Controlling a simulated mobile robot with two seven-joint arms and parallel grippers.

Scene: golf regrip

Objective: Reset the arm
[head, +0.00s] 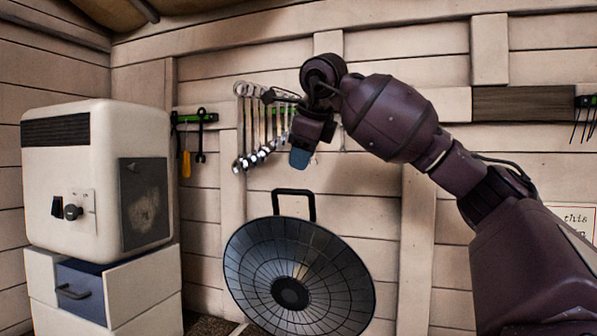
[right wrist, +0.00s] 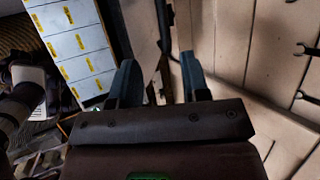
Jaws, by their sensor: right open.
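My right arm comes in from the right in the head view and bends over, so the right gripper (head: 301,157) points down in front of the wall. In the right wrist view its two dark fingers (right wrist: 158,72) stand apart with nothing held between them. My left gripper is not in view.
A dark round dish with a handle (head: 335,270) stands below the gripper. A cream cabinet (head: 95,215) with a drawer unit is at the left. Tools (head: 186,160) hang on the wall. A pale cabinet with yellow labels (right wrist: 75,45) shows in the wrist view.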

